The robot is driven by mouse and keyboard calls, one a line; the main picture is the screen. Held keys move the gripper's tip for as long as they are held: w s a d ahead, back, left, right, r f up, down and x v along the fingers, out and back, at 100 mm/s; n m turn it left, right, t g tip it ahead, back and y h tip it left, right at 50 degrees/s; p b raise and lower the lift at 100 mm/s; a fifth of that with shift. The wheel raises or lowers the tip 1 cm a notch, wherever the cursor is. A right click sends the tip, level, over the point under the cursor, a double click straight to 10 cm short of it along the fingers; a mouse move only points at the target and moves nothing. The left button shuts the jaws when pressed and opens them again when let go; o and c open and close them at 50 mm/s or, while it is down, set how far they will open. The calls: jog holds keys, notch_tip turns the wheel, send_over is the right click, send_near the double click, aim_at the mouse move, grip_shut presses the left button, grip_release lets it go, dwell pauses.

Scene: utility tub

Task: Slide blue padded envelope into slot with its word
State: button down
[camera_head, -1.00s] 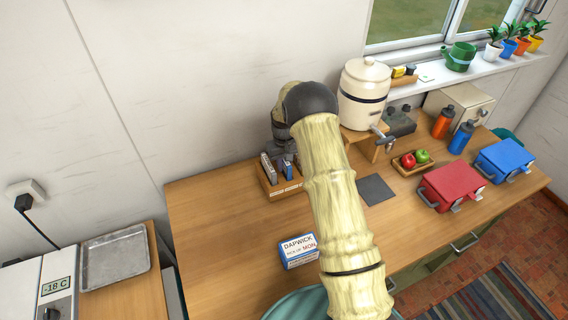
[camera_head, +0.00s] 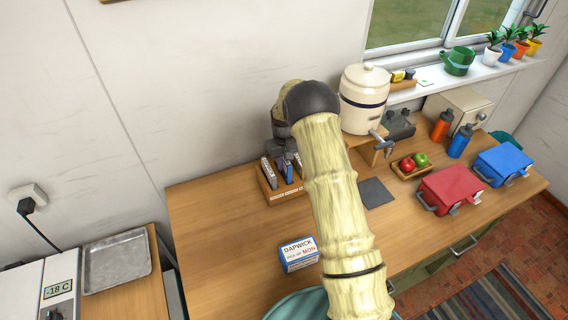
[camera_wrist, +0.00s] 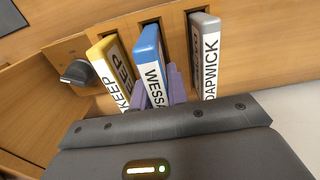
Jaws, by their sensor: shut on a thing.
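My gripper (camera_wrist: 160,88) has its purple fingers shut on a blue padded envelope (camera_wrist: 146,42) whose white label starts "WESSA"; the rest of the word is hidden. The envelope is at the middle opening of a wooden slotted holder (camera_wrist: 60,50), between a yellow piece (camera_wrist: 106,52) labelled "KEEP" and a grey piece (camera_wrist: 203,35) labelled "DAPWICK". I cannot tell how deep the blue envelope sits. In the head view the holder (camera_head: 285,195) stands on the counter below my wrist, and its front word strip is too small to read. My arm hides part of this area.
A blue and white box (camera_head: 298,254) reading "DAPWICK, pick up MON" stands in front of the holder. A beige crock (camera_head: 364,95) on a wooden stand, a fruit tray (camera_head: 408,172) and a red case (camera_head: 450,188) are to the right. The counter left of the holder is clear.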

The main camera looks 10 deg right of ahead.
jog(key=shift+r, duration=0.55)
jog(key=shift+r+p, duration=0.35)
jog(key=shift+f+b, duration=1.4)
jog(key=shift+f, duration=0.7)
dwell(1.8)
jog(key=c, duration=1.3)
grip_release()
